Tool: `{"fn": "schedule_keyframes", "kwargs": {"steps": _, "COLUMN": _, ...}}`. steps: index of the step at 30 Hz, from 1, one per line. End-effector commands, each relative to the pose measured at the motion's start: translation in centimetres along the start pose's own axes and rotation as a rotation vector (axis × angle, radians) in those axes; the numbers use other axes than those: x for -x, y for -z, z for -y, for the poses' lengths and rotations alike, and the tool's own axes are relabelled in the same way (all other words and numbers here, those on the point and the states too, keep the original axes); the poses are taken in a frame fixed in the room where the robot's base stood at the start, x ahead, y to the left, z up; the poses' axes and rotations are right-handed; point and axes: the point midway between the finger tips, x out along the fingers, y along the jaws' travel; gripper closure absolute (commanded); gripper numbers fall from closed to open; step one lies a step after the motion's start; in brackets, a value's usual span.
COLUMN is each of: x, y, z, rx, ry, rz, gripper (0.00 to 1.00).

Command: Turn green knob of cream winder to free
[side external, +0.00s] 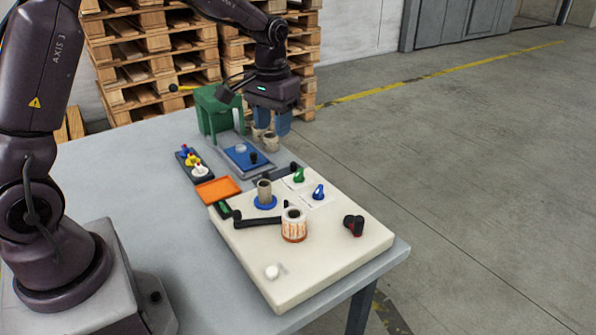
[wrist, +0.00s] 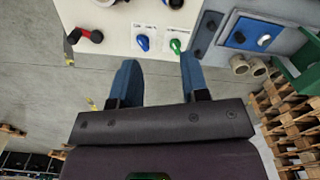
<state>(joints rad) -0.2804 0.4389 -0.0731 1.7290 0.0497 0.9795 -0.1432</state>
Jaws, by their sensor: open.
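The cream winder (side external: 330,252) is a flat cream box on the grey table. Its green knob (side external: 299,175) sits near the back edge, beside a blue knob (side external: 318,191). In the wrist view the green knob (wrist: 176,46) and the blue knob (wrist: 143,42) stand on white labels whose print is too small to read. My gripper (wrist: 160,72) is open and empty, its two blue fingers apart. The green knob lies ahead of the gap, nearer the right finger. In the side view my gripper (side external: 270,126) hangs above and behind the winder, apart from the knobs.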

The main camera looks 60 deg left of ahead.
Motion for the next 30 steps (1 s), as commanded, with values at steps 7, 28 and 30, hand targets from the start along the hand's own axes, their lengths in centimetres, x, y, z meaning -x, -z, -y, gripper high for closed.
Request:
{"fn": "schedule_keyframes", "kwargs": {"steps": 7, "x": -7.0, "y": 7.4, "z": 1.7, "rx": 0.159, "ry": -0.009, "rz": 0.057, "gripper": 0.58}}
{"fn": "schedule_keyframes", "kwargs": {"steps": 28, "x": -13.1, "y": 10.7, "z": 1.8, "rx": 0.282, "ry": -0.011, "rz": 0.003, "gripper": 0.58}}
{"fn": "schedule_keyframes", "kwargs": {"steps": 30, "x": -14.5, "y": 10.7, "z": 1.8, "rx": 0.282, "ry": -0.01, "rz": 0.003, "gripper": 0.58}}
